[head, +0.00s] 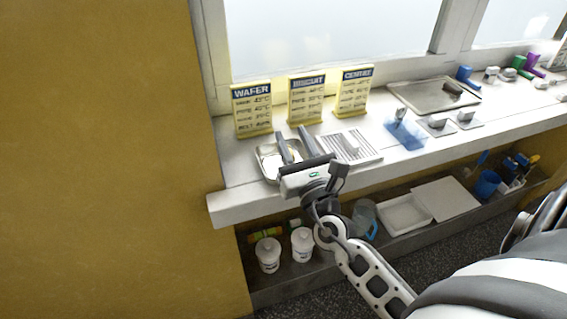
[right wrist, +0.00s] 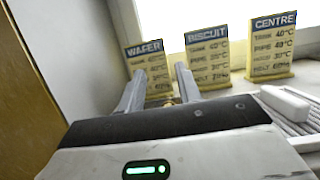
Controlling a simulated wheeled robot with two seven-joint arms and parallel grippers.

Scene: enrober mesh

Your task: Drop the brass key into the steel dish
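The steel dish (head: 265,163) is on the white sill at its left end, below the WAFER card. My right gripper (head: 294,143) is over the dish and hides part of it. Its two fingers are spread apart, with no object clearly held between them. In the right wrist view the fingers (right wrist: 158,88) also stand apart. A small golden patch (right wrist: 170,101) shows low between them; I cannot tell whether it is the brass key or part of a card stand. I cannot make out the brass key clearly in either view. My left gripper is out of view.
WAFER (head: 253,108), BISCUIT (head: 306,98) and CENTRE (head: 353,91) cards stand behind the dish. A ribbed mesh rack (head: 366,156) is right of my gripper. A blue holder (head: 405,133) and a tray (head: 415,98) lie farther right. A lower shelf holds white tubs (head: 268,255).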

